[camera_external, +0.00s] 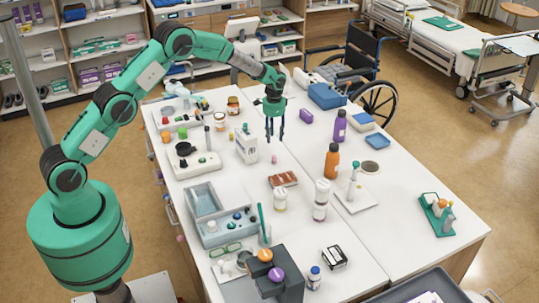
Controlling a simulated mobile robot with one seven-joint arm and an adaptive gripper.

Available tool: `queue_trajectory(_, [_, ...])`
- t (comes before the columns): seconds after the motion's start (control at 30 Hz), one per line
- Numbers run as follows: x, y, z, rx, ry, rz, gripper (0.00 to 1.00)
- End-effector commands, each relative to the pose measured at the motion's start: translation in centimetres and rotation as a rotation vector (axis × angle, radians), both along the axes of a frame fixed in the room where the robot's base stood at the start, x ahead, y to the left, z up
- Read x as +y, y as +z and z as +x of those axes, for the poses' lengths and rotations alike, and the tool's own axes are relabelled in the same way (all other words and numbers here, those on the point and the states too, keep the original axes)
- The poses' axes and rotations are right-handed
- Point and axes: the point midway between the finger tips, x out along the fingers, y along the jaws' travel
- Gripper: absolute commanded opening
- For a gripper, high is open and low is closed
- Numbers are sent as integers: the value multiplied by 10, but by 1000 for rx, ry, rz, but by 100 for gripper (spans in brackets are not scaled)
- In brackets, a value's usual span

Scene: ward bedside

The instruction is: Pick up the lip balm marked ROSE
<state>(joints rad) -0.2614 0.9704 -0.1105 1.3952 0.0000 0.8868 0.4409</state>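My gripper (275,138) hangs over the middle back of the white table (325,236), fingers pointing down. Its two dark fingers look apart, with nothing seen between them. I cannot read ROSE on any item. A small pink item (274,159) stands on the table just below and in front of the gripper; it could be a lip balm, but it is too small to tell.
A white box-like item (246,144) stands left of the gripper. A purple bottle (340,126) and an orange bottle (332,162) stand to the right. Grey trays (204,200) and dark blocks (287,262) fill the front left.

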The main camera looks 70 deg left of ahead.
Motion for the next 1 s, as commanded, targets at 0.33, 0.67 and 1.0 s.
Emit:
queue_trajectory(0.33, [0,-4,0,0,0,0,39])
queue_trajectory(0.67, [-1,-43,-1,2,0,-1,39])
queue_trajectory(1.0, [0,-82,0,1,0,0,39])
